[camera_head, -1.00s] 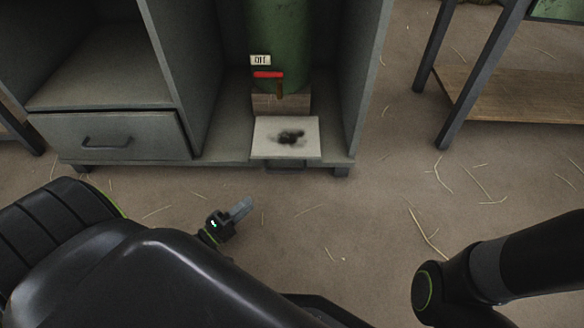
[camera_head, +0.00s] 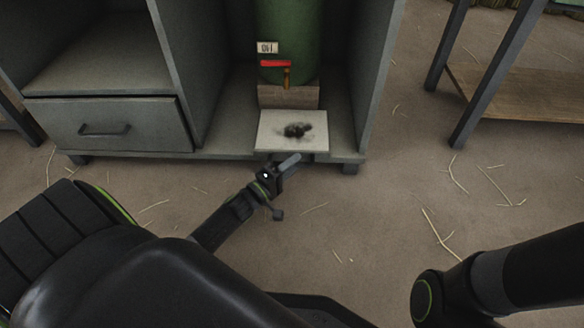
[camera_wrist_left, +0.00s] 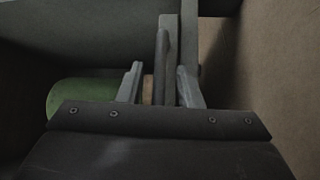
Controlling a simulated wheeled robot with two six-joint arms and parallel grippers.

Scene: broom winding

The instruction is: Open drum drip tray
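The drip tray (camera_head: 270,124), a pale square with a dark stain on top, sits on the cabinet floor below the red-handled tap (camera_head: 276,64) of the green drum (camera_head: 288,30). Its front edge faces me, with a dark handle partly visible under it. My left gripper (camera_head: 289,163) is just in front of that edge, low down. In the left wrist view its two fingers (camera_wrist_left: 160,86) are apart. An upright grey strip (camera_wrist_left: 168,50), apparently the tray's front or handle, shows between them; contact is unclear. My right gripper is out of view.
The grey cabinet has a shut drawer (camera_head: 117,127) with a dark handle at left. Its upright panels flank the drum. A table with a wooden lower shelf (camera_head: 535,95) stands at right. The floor in front is clear except for straw.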

